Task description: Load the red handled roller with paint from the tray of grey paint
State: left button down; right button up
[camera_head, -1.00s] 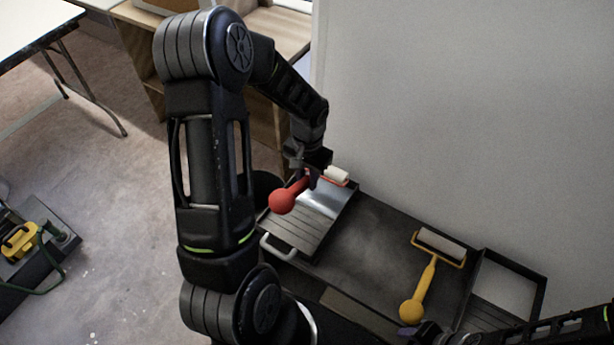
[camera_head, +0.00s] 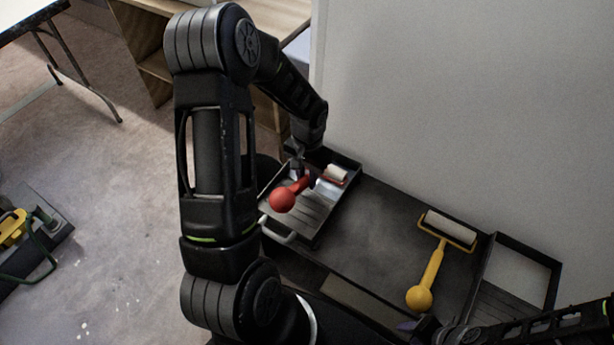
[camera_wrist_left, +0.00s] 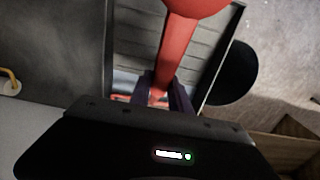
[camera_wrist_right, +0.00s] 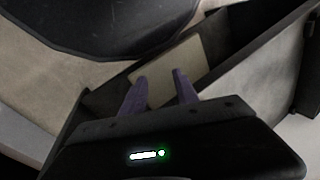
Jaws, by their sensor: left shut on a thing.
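The red handled roller (camera_head: 282,201) has a round red knob and a pale sleeve (camera_head: 336,174). My left gripper (camera_head: 299,172) is shut on its handle, which also shows between the fingers in the left wrist view (camera_wrist_left: 181,45). The sleeve is over the far end of the left black tray (camera_head: 303,213). This tray has a ribbed ramp and a shiny greyish patch in its far part. I cannot tell whether the sleeve touches the paint. My right gripper (camera_wrist_right: 162,92) is open, with nothing between its fingers; in the head view it is low at the right, hardly distinguishable.
A yellow handled roller (camera_head: 431,272) lies on the dark cart top (camera_head: 385,235). A second tray (camera_head: 549,281) with pale contents is at the right. A white wall (camera_head: 460,100) stands close behind. A wooden shelf (camera_head: 150,65) is at the back left.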

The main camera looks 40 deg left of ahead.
pick_arm(q)
jog(key=shift+s+f+b, duration=0.1)
jog(key=shift+f+b, duration=0.55)
jog(key=shift+f, duration=0.05)
dwell(1.2)
jog(key=shift+r, duration=0.15)
notch_tip(320, 180, up, 9)
jog(key=p, duration=0.6)
jog(key=shift+p, duration=0.4)
